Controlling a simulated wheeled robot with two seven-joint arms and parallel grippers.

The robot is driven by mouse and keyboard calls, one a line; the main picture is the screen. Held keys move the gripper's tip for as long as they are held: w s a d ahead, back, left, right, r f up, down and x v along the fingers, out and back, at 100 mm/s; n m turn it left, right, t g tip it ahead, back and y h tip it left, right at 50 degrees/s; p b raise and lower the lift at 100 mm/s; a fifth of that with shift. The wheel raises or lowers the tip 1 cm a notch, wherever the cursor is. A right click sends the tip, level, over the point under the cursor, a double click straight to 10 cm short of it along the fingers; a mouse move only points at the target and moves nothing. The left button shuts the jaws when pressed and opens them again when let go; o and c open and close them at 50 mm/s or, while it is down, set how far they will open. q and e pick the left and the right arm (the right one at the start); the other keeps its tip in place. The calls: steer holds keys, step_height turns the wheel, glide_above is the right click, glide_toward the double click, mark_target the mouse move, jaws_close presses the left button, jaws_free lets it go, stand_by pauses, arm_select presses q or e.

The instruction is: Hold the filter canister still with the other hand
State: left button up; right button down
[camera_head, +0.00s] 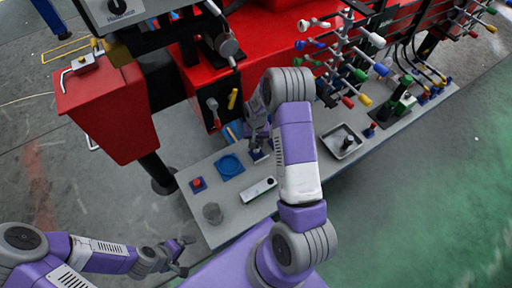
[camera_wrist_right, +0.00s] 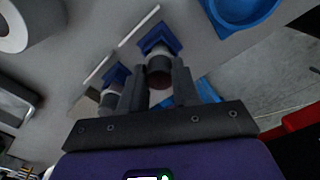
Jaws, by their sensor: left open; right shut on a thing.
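My right gripper (camera_wrist_right: 160,92) is shut on a small grey cylindrical piece (camera_wrist_right: 159,64) with a dark reddish end, set on a blue square base. I cannot tell whether this piece is the filter canister. In the head view, my right arm partly hides this gripper (camera_head: 259,147) over the bench. My left gripper (camera_head: 183,256) is open and empty, low beside the bench's near left edge.
The grey bench (camera_head: 225,232) also carries a blue round dish (camera_head: 230,167), a red knob on a blue base (camera_head: 197,183), a pale block (camera_head: 258,190) and a metal tray (camera_head: 341,142). A red cabinet (camera_head: 108,105) and valve levers (camera_head: 345,75) stand behind.

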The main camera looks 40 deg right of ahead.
steer(key=shift+r+p, duration=1.4)
steer(key=shift+r, duration=1.15)
